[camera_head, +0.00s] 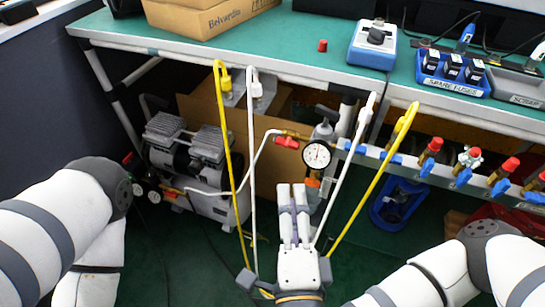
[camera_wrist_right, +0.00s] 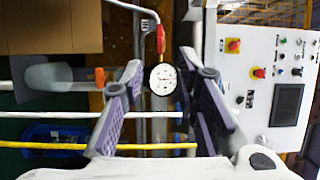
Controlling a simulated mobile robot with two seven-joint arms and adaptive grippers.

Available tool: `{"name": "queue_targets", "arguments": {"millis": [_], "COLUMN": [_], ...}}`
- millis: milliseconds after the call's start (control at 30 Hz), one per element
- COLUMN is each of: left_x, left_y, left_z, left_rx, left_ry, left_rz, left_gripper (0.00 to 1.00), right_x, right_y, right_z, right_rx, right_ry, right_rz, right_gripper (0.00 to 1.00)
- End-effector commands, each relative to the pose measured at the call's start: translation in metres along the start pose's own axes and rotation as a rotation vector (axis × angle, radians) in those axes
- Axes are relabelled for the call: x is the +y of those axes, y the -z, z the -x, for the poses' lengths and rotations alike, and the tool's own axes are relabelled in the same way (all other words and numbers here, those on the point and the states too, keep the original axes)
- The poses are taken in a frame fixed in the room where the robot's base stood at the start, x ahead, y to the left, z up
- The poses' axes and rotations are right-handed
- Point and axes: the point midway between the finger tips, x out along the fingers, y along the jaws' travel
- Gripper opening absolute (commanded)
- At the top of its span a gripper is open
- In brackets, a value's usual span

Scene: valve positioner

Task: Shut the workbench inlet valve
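The valve with a red lever (camera_head: 287,141) sits on the line left of the round pressure gauge (camera_head: 317,155), under the bench edge. Its red lever (camera_wrist_right: 160,38) also shows in the right wrist view, lying roughly along its pipe. My right gripper (camera_head: 293,189) is below the valve and gauge, pointing toward them. In the wrist view its two purple-grey fingers (camera_wrist_right: 166,88) are spread with nothing between them; the gauge (camera_wrist_right: 163,80) appears in the gap, beyond them. My left arm comes in at the left, but its gripper is not visible.
A compressor (camera_head: 190,150) stands at left. Several red-capped, blue-handled valves (camera_head: 465,160) line a rail at right. A blue bin (camera_head: 398,205) is below.

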Motion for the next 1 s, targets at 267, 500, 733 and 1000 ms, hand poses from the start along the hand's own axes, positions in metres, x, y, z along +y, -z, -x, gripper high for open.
{"name": "queue_targets", "arguments": {"millis": [267,500,733,1000], "left_x": [0.001,0.001,0.001,0.001], "left_y": [0.002,0.002,0.003,0.003], "left_z": [-0.018,-0.020,-0.021,-0.021], "left_rx": [-0.023,-0.027,-0.028,-0.028], "left_ry": [0.000,0.000,0.000,0.000], "left_rz": [-0.002,-0.001,-0.001,-0.001], "left_gripper": [0.40,0.40,0.40,0.40], "right_x": [0.002,0.001,0.000,0.000], "right_y": [0.000,0.000,0.000,0.000], "right_z": [-0.045,-0.101,-0.121,-0.121], "right_rx": [0.000,0.001,-0.001,-0.002], "right_ry": [0.006,0.001,-0.001,-0.001], "right_rz": [0.004,0.001,0.002,0.002], "right_gripper": [0.28,0.28,0.28,0.15]}}
